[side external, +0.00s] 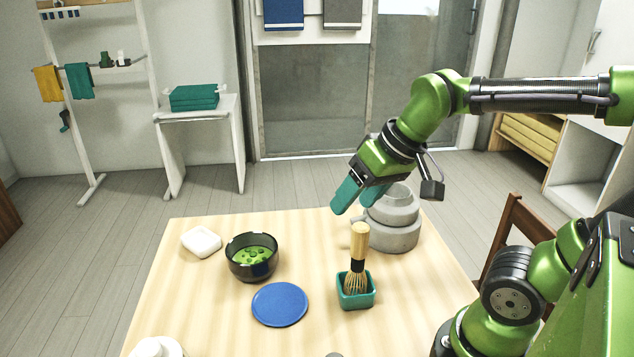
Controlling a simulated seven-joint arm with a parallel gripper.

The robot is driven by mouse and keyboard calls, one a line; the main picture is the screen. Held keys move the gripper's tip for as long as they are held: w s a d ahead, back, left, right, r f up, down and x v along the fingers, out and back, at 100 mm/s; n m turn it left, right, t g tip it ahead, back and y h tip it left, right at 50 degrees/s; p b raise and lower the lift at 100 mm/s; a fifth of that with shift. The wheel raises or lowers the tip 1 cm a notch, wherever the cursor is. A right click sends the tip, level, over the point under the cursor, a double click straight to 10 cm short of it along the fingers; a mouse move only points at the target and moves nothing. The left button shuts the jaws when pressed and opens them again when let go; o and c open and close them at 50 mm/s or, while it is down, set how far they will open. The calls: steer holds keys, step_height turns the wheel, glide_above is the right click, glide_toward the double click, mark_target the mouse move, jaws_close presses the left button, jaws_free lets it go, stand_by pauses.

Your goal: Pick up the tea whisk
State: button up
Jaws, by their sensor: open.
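The tea whisk (357,256) stands upright on the table, its pale handle up and its bamboo tines down in a small teal square holder (364,299). A dark band shows at its middle. My gripper (357,198) has teal fingers and is open and empty. It hangs above the table, higher in the picture than the top of the whisk handle and apart from it. The fingers point down and to the left. Part of the grey stacked stone piece behind is hidden by my gripper.
The grey stacked stone piece (391,235) stands just behind and right of the whisk. A black bowl with green contents (252,257), a blue disc (279,304) and a white block (201,242) lie to the left on the wooden table (200,311). A chair (512,218) is at the right.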

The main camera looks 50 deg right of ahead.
mark_target(361, 225)
steer(key=d+r+n+g+h, duration=0.2)
steer(key=d+r+n+g, duration=0.25)
steer(key=n+g, duration=0.2)
steer(key=shift+n+t, duration=0.45)
steer(key=shift+n, duration=0.1)
steer(key=f, duration=0.7)
steer(key=a+f, duration=0.1)
steer(key=f, duration=0.2)
steer(key=shift+w+f, duration=0.2)
steer(key=shift+f, duration=0.1)
steer(key=f, duration=0.5)
steer(key=shift+w+f, duration=0.3)
steer(key=shift+w, duration=0.05)
